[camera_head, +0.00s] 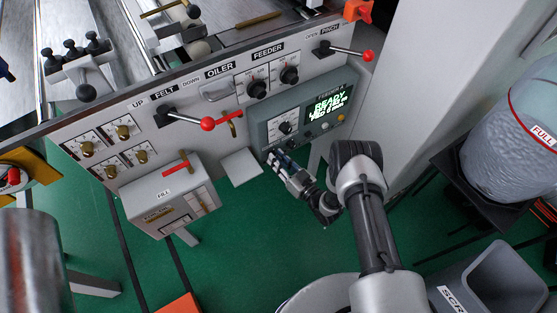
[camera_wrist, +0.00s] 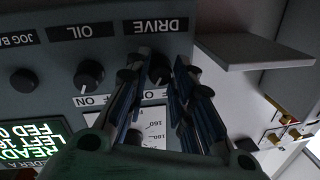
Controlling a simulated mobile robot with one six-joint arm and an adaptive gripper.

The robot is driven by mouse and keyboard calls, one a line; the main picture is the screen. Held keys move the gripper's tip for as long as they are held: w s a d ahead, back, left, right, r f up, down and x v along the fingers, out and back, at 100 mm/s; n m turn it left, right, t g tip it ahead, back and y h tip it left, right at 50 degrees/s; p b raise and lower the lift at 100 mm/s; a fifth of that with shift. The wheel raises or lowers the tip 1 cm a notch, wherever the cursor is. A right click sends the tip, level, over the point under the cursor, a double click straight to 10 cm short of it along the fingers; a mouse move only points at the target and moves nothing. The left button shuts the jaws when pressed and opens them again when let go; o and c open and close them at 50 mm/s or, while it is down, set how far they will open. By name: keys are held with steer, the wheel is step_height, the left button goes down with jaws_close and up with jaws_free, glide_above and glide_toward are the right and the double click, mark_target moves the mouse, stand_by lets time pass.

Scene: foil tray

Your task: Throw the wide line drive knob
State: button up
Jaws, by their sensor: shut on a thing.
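The drive knob (camera_wrist: 160,70) is a dark round knob beside the upside-down DRIVE label (camera_wrist: 155,26) in the wrist view, with ON and OFF lettering next to it. My gripper (camera_wrist: 161,78) has its blue-grey padded fingers on both sides of the knob and is shut on it. In the head view my gripper (camera_head: 277,157) is at the lower left corner of the grey feeder panel (camera_head: 262,112). There the fingers hide the knob. The way the knob points cannot be told.
The oil knob (camera_wrist: 89,75) is close beside the drive knob. A lit green display (camera_head: 328,104) is on the same panel. A plain grey plate (camera_wrist: 255,52) juts out beside the panel. A red-tipped lever (camera_head: 207,123) stands out at the left. Green floor lies below.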

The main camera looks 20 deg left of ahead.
jaws_close()
steer(key=shift+n, duration=0.3)
steer(key=shift+r+n+h+p, duration=0.1)
steer(key=shift+n+h+p, duration=0.45)
steer(key=shift+n, duration=2)
steer(key=shift+r+n+h+p, duration=0.1)
steer(key=shift+n+h+p, duration=0.45)
steer(key=shift+n, duration=2)
steer(key=o, duration=0.7)
jaws_free()
